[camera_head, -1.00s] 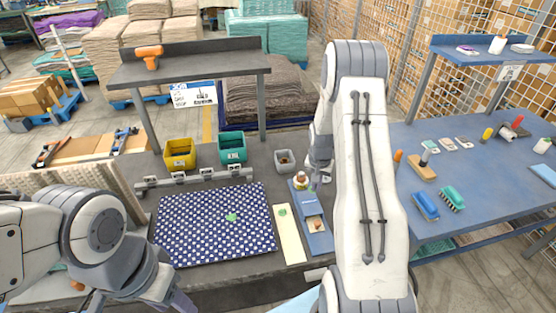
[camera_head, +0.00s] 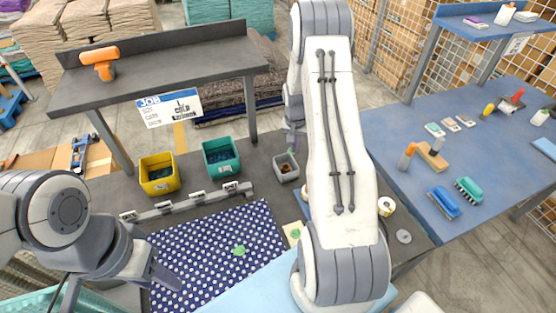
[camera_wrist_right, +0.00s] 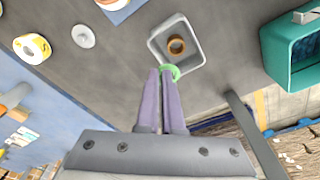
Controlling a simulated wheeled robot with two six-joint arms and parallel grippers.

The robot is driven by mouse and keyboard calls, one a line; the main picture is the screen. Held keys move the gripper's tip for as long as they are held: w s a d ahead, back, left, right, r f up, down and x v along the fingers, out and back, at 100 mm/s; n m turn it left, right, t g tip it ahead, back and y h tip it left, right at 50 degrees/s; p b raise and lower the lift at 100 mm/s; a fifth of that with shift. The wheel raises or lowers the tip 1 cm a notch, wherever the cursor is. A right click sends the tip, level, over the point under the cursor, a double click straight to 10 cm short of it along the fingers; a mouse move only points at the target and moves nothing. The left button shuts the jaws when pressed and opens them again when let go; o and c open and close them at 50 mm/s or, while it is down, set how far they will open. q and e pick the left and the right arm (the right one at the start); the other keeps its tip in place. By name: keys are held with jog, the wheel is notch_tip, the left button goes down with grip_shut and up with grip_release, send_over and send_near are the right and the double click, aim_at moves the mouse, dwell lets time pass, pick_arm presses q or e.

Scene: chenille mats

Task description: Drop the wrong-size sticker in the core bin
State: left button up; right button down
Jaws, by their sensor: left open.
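The small grey bin (camera_head: 286,167) stands on the dark table, right of the teal bin. In the right wrist view the grey bin (camera_wrist_right: 153,45) is open, with a brown ring-shaped core (camera_wrist_right: 176,45) inside. My right gripper (camera_head: 291,147) is at the bin. Its purple fingers (camera_wrist_right: 162,74) are close together, with a round green sticker (camera_wrist_right: 171,72) at their tips, over the bin's near rim. Another green sticker (camera_head: 239,250) lies on the blue-and-white mat (camera_head: 190,258), and one is on a cream strip (camera_head: 295,233), partly hidden by my right arm. My left gripper (camera_head: 168,280) is open and empty above the mat.
The yellow bin (camera_head: 159,175) and teal bin (camera_head: 221,157) stand behind a grey rail (camera_head: 190,204). A dark shelf (camera_head: 165,75) overhangs them. A tape roll (camera_head: 386,206) and grey disc (camera_head: 404,236) lie right of my right arm. A blue table (camera_head: 450,150) holds brushes.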

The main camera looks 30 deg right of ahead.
jog(key=shift+w+f, duration=0.1)
jog(key=shift+w, duration=0.1)
jog(key=shift+a+f, duration=0.1)
jog(key=shift+f, duration=0.05)
notch_tip(320, 180, down, 6)
jog(key=b, duration=0.3)
jog(key=shift+w+r+b, duration=0.1)
jog(key=shift+r+b, duration=0.15)
jog(key=shift+b, duration=0.15)
jog(key=c, duration=1)
grip_release()
jog(key=shift+r, duration=0.1)
jog(key=r+b, duration=0.1)
jog(key=r, duration=0.2)
jog(key=r+b, duration=0.1)
jog(key=r, duration=0.3)
jog(key=a+r+b, duration=0.1)
jog(key=r, duration=0.2)
jog(key=shift+s+r, duration=0.2)
jog(key=shift+s, duration=0.2)
